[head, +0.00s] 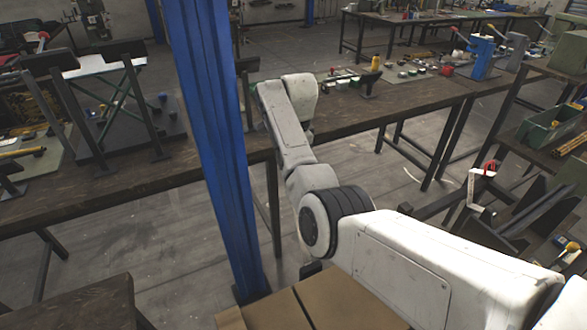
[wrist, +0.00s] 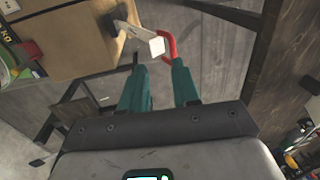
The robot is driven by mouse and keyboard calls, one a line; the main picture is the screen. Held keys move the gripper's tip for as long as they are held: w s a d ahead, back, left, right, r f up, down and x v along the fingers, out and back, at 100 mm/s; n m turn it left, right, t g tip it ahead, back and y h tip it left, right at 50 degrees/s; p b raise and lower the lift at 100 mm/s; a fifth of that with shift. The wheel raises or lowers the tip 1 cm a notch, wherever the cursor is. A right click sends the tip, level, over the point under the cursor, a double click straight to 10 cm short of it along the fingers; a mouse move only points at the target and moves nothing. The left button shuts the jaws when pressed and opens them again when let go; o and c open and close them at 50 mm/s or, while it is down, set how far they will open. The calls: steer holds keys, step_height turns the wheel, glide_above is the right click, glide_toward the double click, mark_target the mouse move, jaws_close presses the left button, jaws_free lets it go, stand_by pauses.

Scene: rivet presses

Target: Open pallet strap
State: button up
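In the wrist view, my gripper (wrist: 160,66) has two teal fingers standing apart with an empty gap between them. A red handle (wrist: 173,46) lies just beyond the fingertips, closest to the right one. I cannot tell whether they touch. The handle adjoins a pale bar (wrist: 143,37) that runs left to a dark bracket (wrist: 111,22) on a cardboard box (wrist: 65,42). I take the bar and handle to be the strap's lever; a strap band is not clear. In the head view my gripper is not visible.
Dark metal legs (wrist: 238,18) stand right of the fingers in the wrist view. In the head view, a blue post (head: 213,130) stands close left of my arm. Long workbenches (head: 400,105) lie behind. A white piece with a red top (head: 476,190) shows at right.

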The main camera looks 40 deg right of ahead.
steer(key=shift+s+a+r, duration=0.1)
steer(key=shift+s+r, duration=0.05)
steer(key=shift+r, duration=1)
steer(key=shift+s+r, duration=0.1)
steer(key=shift+r, duration=1)
steer(key=shift+f, duration=0.1)
steer(key=s+a+f+n, duration=0.4)
steer(key=s+f+n, duration=0.1)
steer(key=s+f, duration=0.35)
steer(key=s+a+f+n, duration=0.4)
steer(key=s+f, duration=0.4)
steer(key=f, duration=0.2)
steer(key=s+a+f+n, duration=0.1)
steer(key=s+a+n, duration=0.4)
steer(key=s, duration=0.7)
steer(key=s+a+f+n, duration=0.2)
steer(key=s+a+n, duration=0.4)
steer(key=s, duration=0.6)
steer(key=shift+s+a+n, duration=0.2)
steer(key=shift+s+n, duration=0.15)
steer(key=shift+n, duration=0.05)
